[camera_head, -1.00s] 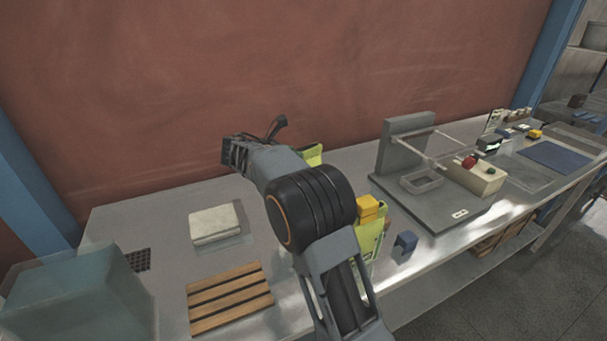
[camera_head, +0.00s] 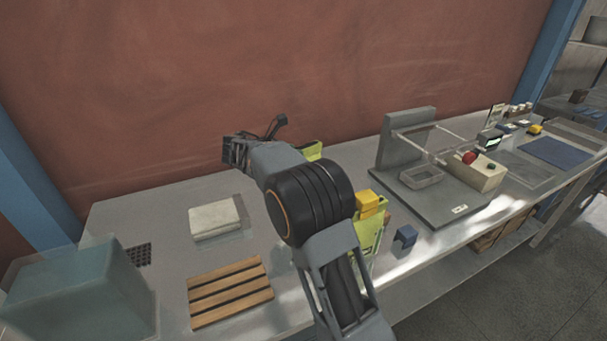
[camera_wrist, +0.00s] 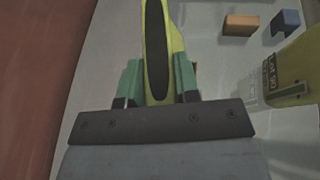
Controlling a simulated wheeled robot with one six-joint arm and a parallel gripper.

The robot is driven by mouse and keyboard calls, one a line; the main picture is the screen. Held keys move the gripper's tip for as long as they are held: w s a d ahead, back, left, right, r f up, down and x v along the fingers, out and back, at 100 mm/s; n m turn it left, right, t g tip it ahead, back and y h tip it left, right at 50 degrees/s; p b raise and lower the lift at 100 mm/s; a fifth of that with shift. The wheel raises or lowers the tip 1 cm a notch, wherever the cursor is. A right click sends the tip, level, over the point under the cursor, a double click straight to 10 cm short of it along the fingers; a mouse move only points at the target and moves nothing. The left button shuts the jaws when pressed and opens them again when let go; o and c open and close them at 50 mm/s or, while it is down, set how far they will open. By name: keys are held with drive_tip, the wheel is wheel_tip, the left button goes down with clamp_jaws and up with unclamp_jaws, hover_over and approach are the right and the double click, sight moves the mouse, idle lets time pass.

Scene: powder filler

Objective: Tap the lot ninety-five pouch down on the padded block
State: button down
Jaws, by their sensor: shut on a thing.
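My gripper (camera_wrist: 157,88) is shut on a yellow-green pouch (camera_wrist: 176,42), with a green-padded finger on each side of it. The pouch shows a dark slot-shaped area facing the wrist camera; no label on it can be read. In the head view only a strip of the held pouch (camera_head: 314,151) shows behind my arm, and my fingers are hidden. A second yellow-green pouch (camera_wrist: 290,72) with dark lot lettering stands to the right, apart from the gripper; its number is hard to read. A pale, soft-looking block (camera_head: 214,219) lies on the bench left of my arm.
A slatted wooden rack (camera_head: 230,292) and a translucent box (camera_head: 80,300) are at the front left. A grey machine (camera_head: 408,140) with a red button stands to the right.

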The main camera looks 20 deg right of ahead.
drive_tip(key=shift+f, duration=0.55)
drive_tip(key=shift+r, duration=0.1)
drive_tip(key=shift+r+p, duration=1.3)
drive_tip(key=shift+r, duration=0.1)
